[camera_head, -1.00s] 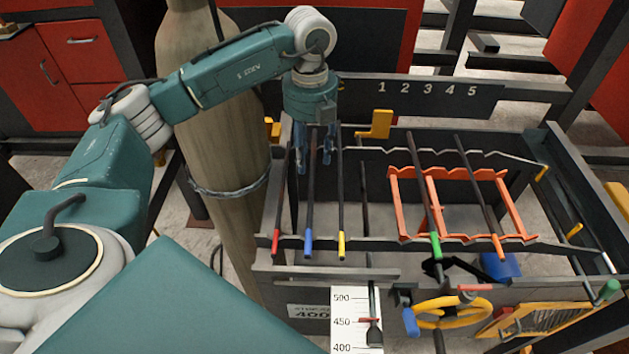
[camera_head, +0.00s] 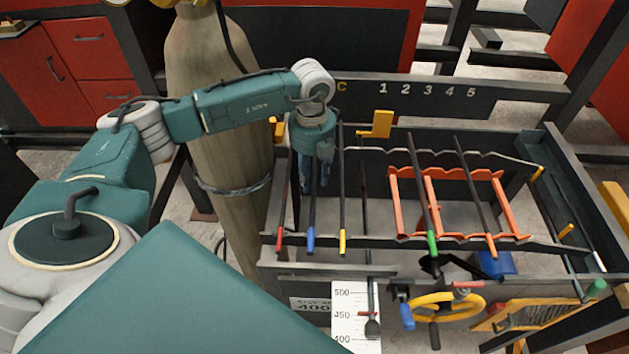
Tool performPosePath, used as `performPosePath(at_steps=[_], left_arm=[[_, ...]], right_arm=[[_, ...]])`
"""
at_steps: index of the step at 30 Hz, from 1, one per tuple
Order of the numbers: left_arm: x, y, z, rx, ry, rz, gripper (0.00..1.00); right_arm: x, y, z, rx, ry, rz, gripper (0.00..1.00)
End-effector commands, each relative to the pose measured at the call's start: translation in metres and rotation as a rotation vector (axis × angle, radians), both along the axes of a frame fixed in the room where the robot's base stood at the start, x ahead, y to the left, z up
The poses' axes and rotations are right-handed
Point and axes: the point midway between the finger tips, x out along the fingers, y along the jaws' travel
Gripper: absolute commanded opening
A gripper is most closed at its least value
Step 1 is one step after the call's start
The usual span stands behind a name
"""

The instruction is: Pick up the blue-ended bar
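The blue-ended bar (camera_head: 312,215) is a dark rod with a blue near tip, lying in the rack between the red-ended bar (camera_head: 283,205) and the yellow-ended bar (camera_head: 343,200). Its near end rests on the front rail. My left gripper (camera_head: 313,183) points down over the bar's far part, with blue fingers showing on either side of it. The fingers look apart, and I see no clear contact with the bar. The wrist hides the bar's far end. My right gripper is not in view.
A green-ended bar (camera_head: 426,200) and an orange-ended bar (camera_head: 478,200) lie farther right over an orange frame (camera_head: 397,205). A yellow handwheel (camera_head: 447,297) and a scale plate (camera_head: 345,305) are in front.

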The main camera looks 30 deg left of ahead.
Motion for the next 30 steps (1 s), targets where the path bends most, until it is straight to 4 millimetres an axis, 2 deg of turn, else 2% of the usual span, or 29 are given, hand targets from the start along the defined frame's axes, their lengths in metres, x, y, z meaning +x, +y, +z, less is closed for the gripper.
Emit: performPosePath(at_steps=[1, 4, 20, 26, 30], left_arm=[[0.0, 0.0, 0.0, 0.0, 0.0, 0.0, 0.19], [0.0, 0.0, 0.0, -0.001, -0.001, 0.0, 0.0], [0.002, -0.001, 0.007, -0.002, -0.005, 0.0, 0.0], [0.002, 0.0, 0.028, -0.002, -0.008, -0.001, 0.0], [0.003, 0.0, 0.059, -0.002, -0.012, -0.001, 0.0]], right_arm=[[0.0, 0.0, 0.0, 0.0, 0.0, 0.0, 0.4], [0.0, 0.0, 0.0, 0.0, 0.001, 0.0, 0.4], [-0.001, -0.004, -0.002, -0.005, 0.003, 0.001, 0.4], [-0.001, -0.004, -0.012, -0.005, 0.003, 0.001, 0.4], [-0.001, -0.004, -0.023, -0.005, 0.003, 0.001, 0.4]])
